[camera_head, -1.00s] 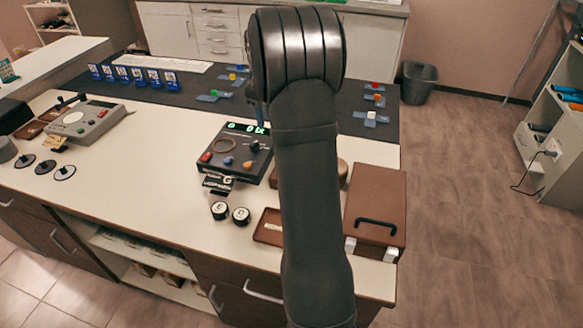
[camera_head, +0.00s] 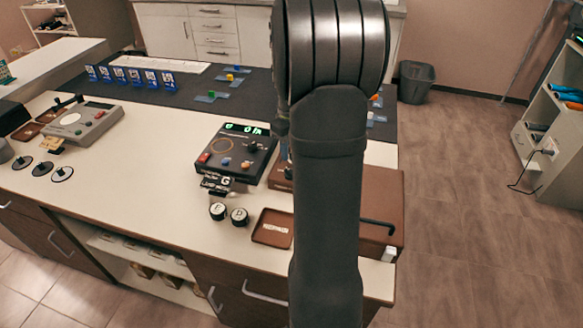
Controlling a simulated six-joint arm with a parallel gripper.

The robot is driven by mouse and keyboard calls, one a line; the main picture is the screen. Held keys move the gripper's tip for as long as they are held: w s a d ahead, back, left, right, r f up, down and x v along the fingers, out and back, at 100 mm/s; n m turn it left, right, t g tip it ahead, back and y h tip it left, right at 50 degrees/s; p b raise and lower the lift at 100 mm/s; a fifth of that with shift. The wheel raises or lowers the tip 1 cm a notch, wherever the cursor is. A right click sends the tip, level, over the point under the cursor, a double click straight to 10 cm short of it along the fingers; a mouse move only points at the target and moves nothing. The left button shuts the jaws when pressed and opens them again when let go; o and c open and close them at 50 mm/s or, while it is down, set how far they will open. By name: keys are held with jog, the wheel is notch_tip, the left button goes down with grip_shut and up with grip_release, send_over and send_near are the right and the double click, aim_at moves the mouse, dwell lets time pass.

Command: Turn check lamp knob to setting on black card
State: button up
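A black control box (camera_head: 232,152) stands on the white bench, left of my arm. It has a lit green display (camera_head: 246,129) along its top, a ring on its face, a red button, blue and orange knobs, and a black knob (camera_head: 252,147) at the right. Which knob is the check lamp knob I cannot read. A black card (camera_head: 217,183) with a pale letter G and small print stands in front of the box. My arm crosses the picture right of the box. My gripper is hidden behind the arm, so its fingers do not show.
Two round black-and-white lettered pieces (camera_head: 228,214) and a brown tray (camera_head: 272,228) lie in front of the box. A grey device (camera_head: 82,122) stands at the left. A brown case (camera_head: 382,205) is partly hidden behind my arm.

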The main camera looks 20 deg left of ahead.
notch_tip(320, 180, down, 8)
jog(key=shift+r, duration=0.1)
jog(key=shift+c, duration=0.5)
grip_shut()
